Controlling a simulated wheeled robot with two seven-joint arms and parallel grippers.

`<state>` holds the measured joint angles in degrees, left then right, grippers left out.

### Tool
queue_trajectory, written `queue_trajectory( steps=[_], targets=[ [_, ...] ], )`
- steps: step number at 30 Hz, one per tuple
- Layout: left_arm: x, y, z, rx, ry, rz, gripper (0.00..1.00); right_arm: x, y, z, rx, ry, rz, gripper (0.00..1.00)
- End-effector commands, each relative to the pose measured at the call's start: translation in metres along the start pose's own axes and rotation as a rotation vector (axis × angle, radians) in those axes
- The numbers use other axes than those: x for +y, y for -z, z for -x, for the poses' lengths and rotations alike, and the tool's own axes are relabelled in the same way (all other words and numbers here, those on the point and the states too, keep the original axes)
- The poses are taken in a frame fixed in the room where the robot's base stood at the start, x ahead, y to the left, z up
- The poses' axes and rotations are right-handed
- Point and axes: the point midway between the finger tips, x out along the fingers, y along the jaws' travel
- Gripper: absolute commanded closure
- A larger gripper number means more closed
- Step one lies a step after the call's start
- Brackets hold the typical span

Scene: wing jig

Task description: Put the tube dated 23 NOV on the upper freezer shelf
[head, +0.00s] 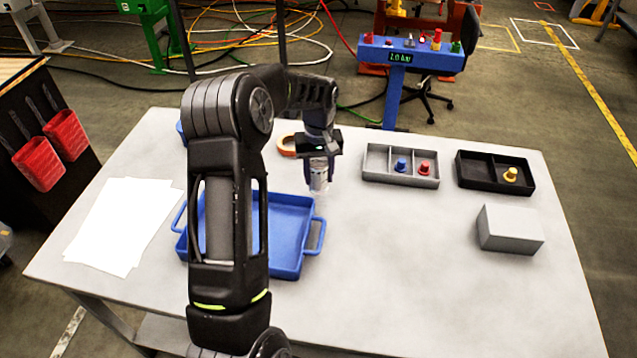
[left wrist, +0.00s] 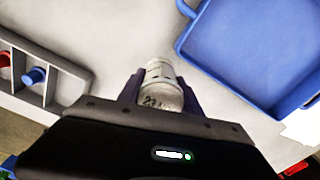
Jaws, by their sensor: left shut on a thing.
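My left gripper (head: 318,172) is over the table, just right of the blue tray, and is shut on a pale tube (head: 319,178). In the left wrist view the tube (left wrist: 161,88) sits between the fingers of the left gripper (left wrist: 160,92). Dark handwriting shows on its label; it starts with what looks like "23", and the rest is too small to read surely. The tube appears held above the table top. No freezer shelf is seen in either view. My right gripper is not in view.
A blue tray (head: 292,235) with handles lies on the table (head: 400,290). A grey divided box (head: 400,180) holds a blue and a red piece. A black box (head: 495,183) holds a yellow piece. A grey block (head: 509,230) and white papers (head: 122,225) lie apart. The front right is clear.

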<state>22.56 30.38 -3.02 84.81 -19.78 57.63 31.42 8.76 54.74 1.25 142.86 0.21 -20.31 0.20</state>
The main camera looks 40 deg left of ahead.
Motion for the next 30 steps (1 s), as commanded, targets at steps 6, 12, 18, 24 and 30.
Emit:
queue_trajectory(
  steps=[6,12,18,24,30],
  targets=[
    [0.0,0.0,-0.002,-0.001,0.0,0.0,1.0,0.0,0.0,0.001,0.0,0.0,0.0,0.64],
    [0.0,-0.001,-0.027,-0.004,0.001,0.0,1.0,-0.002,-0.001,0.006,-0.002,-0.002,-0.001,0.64],
    [0.0,0.0,-0.037,0.0,-0.001,-0.001,1.0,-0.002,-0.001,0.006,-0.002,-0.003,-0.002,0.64],
    [0.0,0.0,-0.039,0.0,-0.001,-0.001,1.0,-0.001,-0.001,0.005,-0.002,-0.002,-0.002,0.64],
    [0.0,0.0,-0.04,-0.001,0.0,0.0,0.49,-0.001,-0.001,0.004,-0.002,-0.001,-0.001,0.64]
  ],
)
